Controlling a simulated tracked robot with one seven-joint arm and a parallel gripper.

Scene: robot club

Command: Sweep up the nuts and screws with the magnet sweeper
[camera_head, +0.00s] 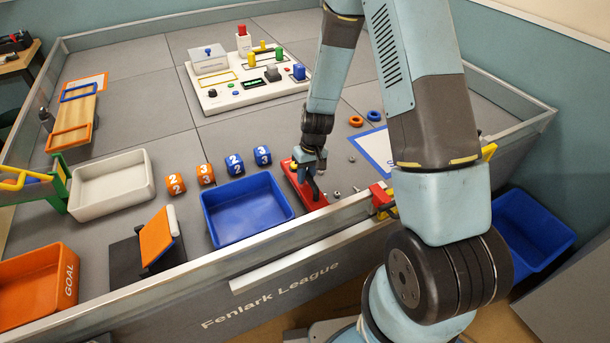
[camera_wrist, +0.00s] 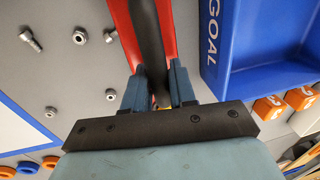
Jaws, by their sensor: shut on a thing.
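The magnet sweeper (camera_head: 303,187), a red bar with a black handle, is on the mat just right of the blue tray. Its red body (camera_wrist: 121,22) and black handle (camera_wrist: 149,40) also show in the wrist view. My gripper (camera_head: 312,166) is shut on the handle; its two blue-grey fingers (camera_wrist: 155,90) close around it. Loose hardware lies on the mat right of the sweeper in the head view, including a nut (camera_head: 337,194). In the wrist view I see a screw (camera_wrist: 31,41), a nut (camera_wrist: 80,37) and several more pieces. The sweeper's underside is hidden.
The blue tray (camera_head: 245,210), marked GOAL in the wrist view (camera_wrist: 212,40), stands close to the sweeper. Orange and blue number cubes (camera_head: 206,174) stand behind it. A low wall (camera_head: 300,236) runs along the front. Two rings (camera_head: 374,116) and a blue-bordered sheet (camera_head: 362,150) lie behind.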

